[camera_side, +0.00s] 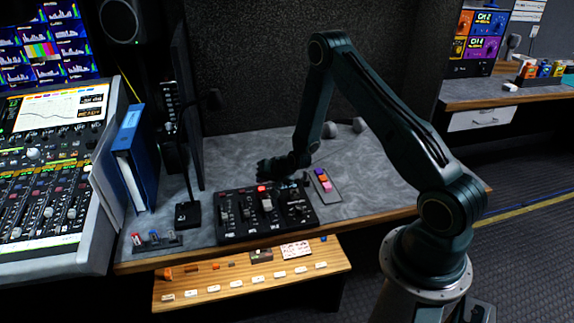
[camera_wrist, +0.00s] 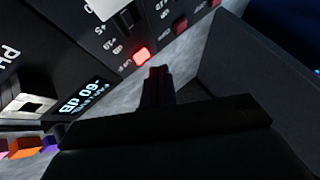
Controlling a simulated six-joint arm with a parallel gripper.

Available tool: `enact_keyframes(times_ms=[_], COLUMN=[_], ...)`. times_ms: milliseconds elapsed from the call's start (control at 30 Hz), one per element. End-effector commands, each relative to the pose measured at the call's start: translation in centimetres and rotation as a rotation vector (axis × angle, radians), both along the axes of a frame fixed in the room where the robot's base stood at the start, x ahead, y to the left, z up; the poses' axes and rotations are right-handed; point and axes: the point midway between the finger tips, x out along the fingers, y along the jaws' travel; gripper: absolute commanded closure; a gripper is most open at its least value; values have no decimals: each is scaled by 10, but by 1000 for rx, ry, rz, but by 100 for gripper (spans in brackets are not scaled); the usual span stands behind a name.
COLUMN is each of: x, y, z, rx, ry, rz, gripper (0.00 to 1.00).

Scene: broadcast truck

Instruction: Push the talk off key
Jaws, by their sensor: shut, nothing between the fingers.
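A black control panel (camera_side: 230,233) with sliders, knobs and keys lies on the grey desk. A red key (camera_side: 262,188) glows near its back edge, and a lit red key (camera_wrist: 141,54) also shows in the wrist view. Darker red keys (camera_wrist: 180,28) sit in line beyond it. I cannot read which key is talk off. My gripper (camera_side: 266,172) is just behind the panel's back edge. In the wrist view its shut, empty fingertips (camera_wrist: 158,74) are close beside the lit key; I cannot tell whether they touch.
A small strip with purple, orange and pink keys (camera_side: 322,180) lies right of the panel. A gooseneck microphone base (camera_side: 187,214) and blue binder (camera_side: 133,160) stand to the left. A wooden shelf (camera_side: 210,301) with small parts juts out in front.

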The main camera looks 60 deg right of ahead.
Motion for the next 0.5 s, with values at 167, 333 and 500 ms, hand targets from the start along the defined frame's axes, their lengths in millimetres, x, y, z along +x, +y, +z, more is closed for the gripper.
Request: enact_keyframes(times_ms=[167,333,500], x=[0,0,0], y=[0,0,0], z=[0,2,11], rx=[1,0,0], ry=[1,0,0], rz=[1,0,0], gripper=[100,100,100])
